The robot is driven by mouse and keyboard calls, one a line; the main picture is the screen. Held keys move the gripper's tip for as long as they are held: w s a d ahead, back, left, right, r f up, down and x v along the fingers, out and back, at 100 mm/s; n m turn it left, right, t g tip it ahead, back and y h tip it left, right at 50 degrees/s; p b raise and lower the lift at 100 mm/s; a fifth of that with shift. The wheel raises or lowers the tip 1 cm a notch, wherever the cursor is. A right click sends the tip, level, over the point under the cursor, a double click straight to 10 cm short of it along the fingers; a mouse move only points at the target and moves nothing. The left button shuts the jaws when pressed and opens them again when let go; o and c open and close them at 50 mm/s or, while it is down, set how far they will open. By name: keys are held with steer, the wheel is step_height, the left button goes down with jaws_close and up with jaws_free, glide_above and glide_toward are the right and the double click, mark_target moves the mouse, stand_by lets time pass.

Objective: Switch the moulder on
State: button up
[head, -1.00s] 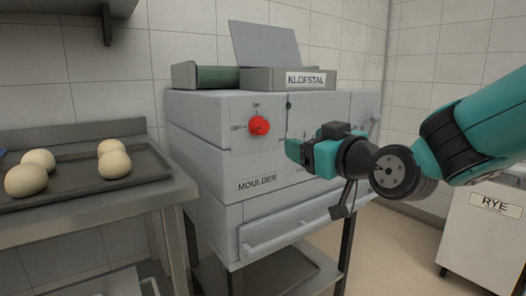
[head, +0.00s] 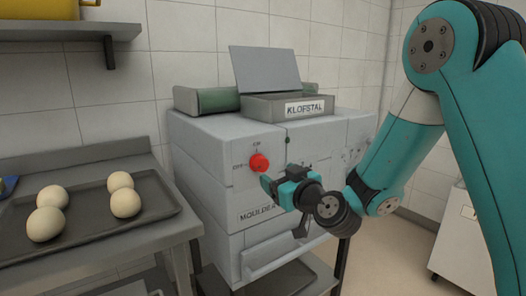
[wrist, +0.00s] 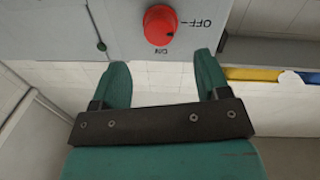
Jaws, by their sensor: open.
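The moulder (head: 215,190) is a light grey machine with "MOULDER" on its front. Its round red knob (head: 259,164) sits at the upper left of the front, with "ON" above it and "OFF" to its left. I cannot tell which mark the knob points to. My gripper (head: 274,183) is open and empty, just below and right of the knob in the head view. In the wrist view the knob (wrist: 160,25) shows beyond the gap between my open fingers (wrist: 163,75), apart from them.
A dark tray (head: 90,225) with several dough balls lies on a steel table to the left. A box labelled "KLOFSTAL" (head: 290,107) stands on the moulder. A shelf (head: 60,31) is at the upper left. A pale bin (head: 468,245) stands at the right.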

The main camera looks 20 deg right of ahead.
mark_target(263, 166)
steer(key=p+x, duration=0.1)
steer(key=x, duration=0.1)
steer(key=p+x, duration=0.4)
steer(key=shift+w+r, duration=0.25)
steer(key=shift+w, duration=0.1)
steer(key=shift+w+a+f+p, duration=0.2)
steer(key=shift+w+p, duration=0.3)
steer(key=shift+w, duration=0.1)
steer(key=shift+c, duration=0.2)
steer(key=c, duration=0.9)
